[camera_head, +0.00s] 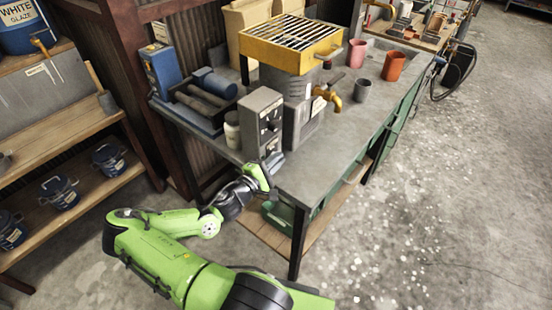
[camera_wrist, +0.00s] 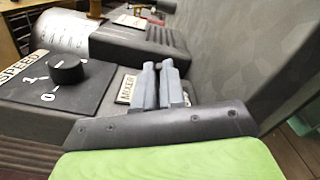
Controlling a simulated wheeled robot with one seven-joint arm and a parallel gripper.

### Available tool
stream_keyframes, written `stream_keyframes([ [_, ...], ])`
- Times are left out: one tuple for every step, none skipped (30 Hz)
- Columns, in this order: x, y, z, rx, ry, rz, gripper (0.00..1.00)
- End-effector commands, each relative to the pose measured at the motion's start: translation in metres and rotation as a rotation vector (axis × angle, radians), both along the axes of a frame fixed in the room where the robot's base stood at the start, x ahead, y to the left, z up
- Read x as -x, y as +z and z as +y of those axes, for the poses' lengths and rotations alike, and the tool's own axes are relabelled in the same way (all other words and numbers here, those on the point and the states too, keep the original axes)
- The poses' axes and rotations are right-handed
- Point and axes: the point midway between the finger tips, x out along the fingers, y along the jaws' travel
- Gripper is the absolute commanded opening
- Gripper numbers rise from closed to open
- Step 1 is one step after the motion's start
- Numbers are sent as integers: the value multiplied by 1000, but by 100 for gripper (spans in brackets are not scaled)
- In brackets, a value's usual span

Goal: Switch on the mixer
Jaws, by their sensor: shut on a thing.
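The mixer's grey control box (camera_head: 262,122) stands at the near left end of the bench, with a dark knob on its face. In the wrist view, the black SPEED knob (camera_wrist: 67,69) sits on a dark plate marked with 0 and 1. A small MIXER label (camera_wrist: 127,89) is right of it. My gripper (camera_head: 268,168) is at the lower part of the box front. Its two grey fingers (camera_wrist: 165,72) are close together beside the MIXER label, shut on a small part at the panel, likely the switch. The fingers hide that part, so its position cannot be told.
A yellow grated hopper (camera_head: 290,42) and brass tap (camera_head: 328,97) stand behind the box. A tray of rollers (camera_head: 205,100) is to the left. Pink (camera_head: 357,52) and orange (camera_head: 393,65) cups stand farther right. The bench front (camera_head: 345,140) is clear.

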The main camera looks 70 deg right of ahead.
Motion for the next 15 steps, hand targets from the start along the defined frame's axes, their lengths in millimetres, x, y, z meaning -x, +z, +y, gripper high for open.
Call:
stream_keyframes([
  [0,0,0,-5,0,6,0],
  [0,0,0,-6,0,9,0],
  [0,0,0,-7,-1,12,0],
  [0,0,0,-8,-1,14,0],
  [0,0,0,-8,0,16,0],
  [0,0,0,-8,0,17,0],
  [0,0,0,-8,0,17,0],
  [0,0,0,-8,0,17,0],
  [0,0,0,-8,0,17,0],
  [0,0,0,-8,0,17,0],
  [0,0,0,-8,0,17,0],
  [0,0,0,-8,0,17,0],
  [0,0,0,-8,0,17,0],
  [0,0,0,-8,0,17,0],
  [0,0,0,-8,0,17,11],
])
